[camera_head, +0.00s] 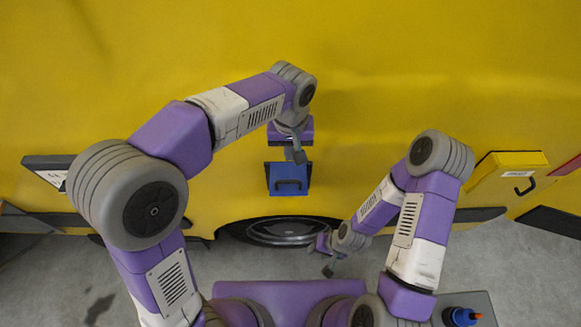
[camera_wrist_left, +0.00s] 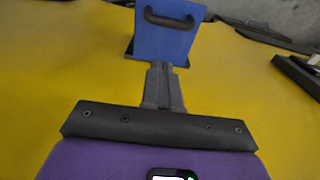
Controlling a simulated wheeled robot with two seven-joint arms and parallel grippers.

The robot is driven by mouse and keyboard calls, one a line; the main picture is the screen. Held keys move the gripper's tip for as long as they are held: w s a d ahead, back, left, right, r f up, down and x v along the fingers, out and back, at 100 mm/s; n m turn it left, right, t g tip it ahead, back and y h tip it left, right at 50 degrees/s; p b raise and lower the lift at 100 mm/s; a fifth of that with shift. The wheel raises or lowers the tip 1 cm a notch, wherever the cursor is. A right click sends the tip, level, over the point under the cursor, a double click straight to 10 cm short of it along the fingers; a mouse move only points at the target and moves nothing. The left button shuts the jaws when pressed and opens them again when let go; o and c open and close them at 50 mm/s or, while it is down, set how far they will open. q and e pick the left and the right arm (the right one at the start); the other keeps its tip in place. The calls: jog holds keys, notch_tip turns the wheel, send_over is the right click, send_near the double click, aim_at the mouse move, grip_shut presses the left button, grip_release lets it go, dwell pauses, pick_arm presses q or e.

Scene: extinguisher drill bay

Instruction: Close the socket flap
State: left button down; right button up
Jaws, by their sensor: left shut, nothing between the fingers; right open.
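The socket flap is a blue panel (camera_head: 288,178) with a black handle, on the yellow vehicle side below my left gripper in the head view. In the left wrist view the blue flap (camera_wrist_left: 165,42) stands out from the yellow surface, its handle at the far edge. How far it is open is hard to judge. My left gripper (camera_head: 299,155) is shut and empty just above the flap's upper edge. In the left wrist view its closed fingers (camera_wrist_left: 161,82) point at the flap; contact cannot be told. My right gripper (camera_head: 327,266) is open and empty, lower, near the wheel. The socket itself is not visible.
The yellow vehicle side (camera_head: 400,60) fills the background. A wheel (camera_head: 285,231) sits below the flap. A yellow box with a black handle (camera_head: 508,180) juts out at the right. A blue and orange object (camera_head: 462,316) is at the bottom right. The wall around the flap is clear.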

pick_arm(q)
jog(key=shift+s+f, duration=0.65)
jog(key=shift+f, duration=0.35)
jog(key=shift+s+f, duration=0.65)
jog(key=shift+f, duration=0.3)
jog(key=shift+s, duration=0.1)
